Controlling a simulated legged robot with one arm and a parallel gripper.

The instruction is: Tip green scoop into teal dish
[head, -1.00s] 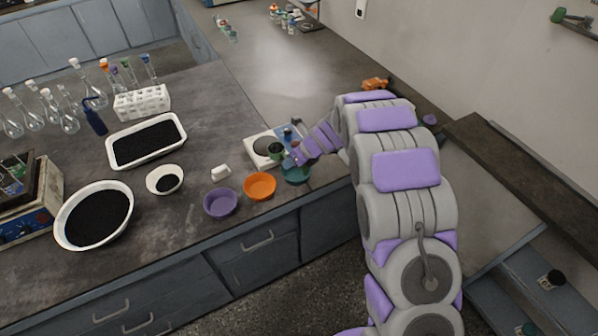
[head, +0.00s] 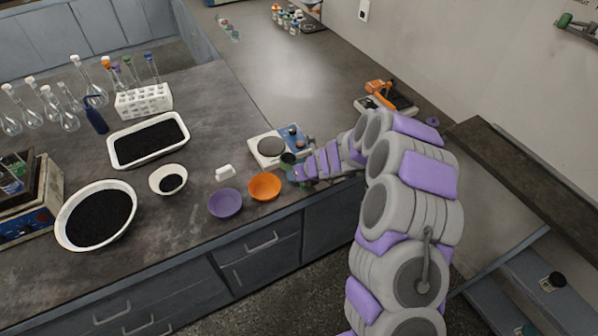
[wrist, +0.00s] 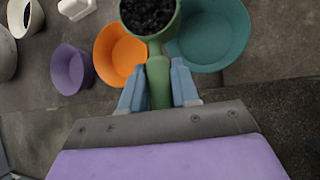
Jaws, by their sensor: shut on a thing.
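My gripper (wrist: 158,68) is shut on the handle of the green scoop (wrist: 158,96), with one blue finger on each side. The scoop's bowl is upright and holds dark granules (wrist: 149,14). In the wrist view the bowl overlaps the left rim of the teal dish (wrist: 215,42) and the right part of the orange dish (wrist: 119,50). The inside of the teal dish that shows looks empty. In the head view the scoop (head: 288,158) is above the bench's front edge, and my gripper and arm mostly hide the teal dish.
A balance (head: 270,148) stands just behind the scoop. An orange dish (head: 265,186) and a purple dish (head: 225,203) stand to the left. Farther left are a small white bowl (head: 157,186), a black-filled tray (head: 145,155) and a large white bowl (head: 72,236).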

